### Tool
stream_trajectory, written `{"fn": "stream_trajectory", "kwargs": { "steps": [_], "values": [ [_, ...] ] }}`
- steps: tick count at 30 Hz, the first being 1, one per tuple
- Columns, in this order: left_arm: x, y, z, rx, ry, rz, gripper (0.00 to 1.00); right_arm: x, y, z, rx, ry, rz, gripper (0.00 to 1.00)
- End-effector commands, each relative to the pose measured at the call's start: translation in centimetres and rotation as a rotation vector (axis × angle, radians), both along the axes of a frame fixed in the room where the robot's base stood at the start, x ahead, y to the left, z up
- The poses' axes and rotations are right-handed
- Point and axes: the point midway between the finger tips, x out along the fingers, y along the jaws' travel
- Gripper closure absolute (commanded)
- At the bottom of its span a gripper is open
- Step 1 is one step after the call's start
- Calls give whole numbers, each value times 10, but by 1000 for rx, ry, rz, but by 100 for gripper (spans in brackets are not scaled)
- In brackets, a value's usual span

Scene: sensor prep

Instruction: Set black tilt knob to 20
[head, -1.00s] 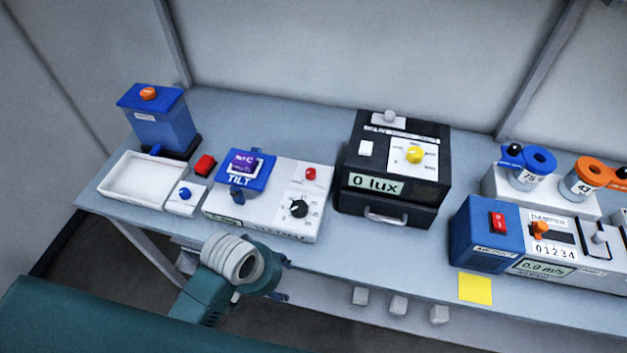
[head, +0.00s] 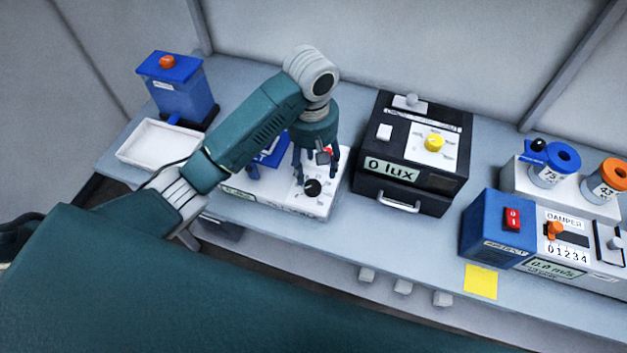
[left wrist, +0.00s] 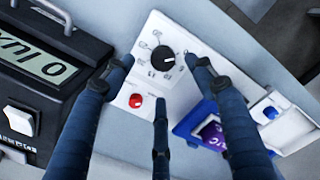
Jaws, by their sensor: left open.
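The black tilt knob (head: 313,187) sits on the white panel of the tilt unit (head: 268,199). In the left wrist view the knob (left wrist: 163,61) shows clearly with its dial marks around it, just beyond the fingertips. A red button (left wrist: 135,100) is on the same panel. The blue tilt stage (left wrist: 200,127) is partly hidden by a finger, and by my arm in the head view. My left gripper (head: 318,172) is open and points down above the panel, its fingers spread and apart from the knob. My right gripper is not in view.
The black lux box (head: 400,160) stands close right of the tilt unit. A white tray (head: 135,158) and a blue container (head: 180,95) are at the left. The blue airflow unit (head: 490,230) and a yellow note (head: 481,281) are at the right.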

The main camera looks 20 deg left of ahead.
Motion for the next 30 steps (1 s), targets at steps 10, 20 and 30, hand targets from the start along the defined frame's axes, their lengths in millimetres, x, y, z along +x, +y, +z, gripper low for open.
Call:
{"fn": "stream_trajectory", "kwargs": {
  "steps": [10,20,30],
  "values": [
    [8,7,-14,22,19,89,44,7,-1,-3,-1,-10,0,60],
    [8,8,-72,24,18,88,44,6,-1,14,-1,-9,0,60],
    [9,7,-96,22,13,87,44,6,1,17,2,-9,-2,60]
  ]
}}
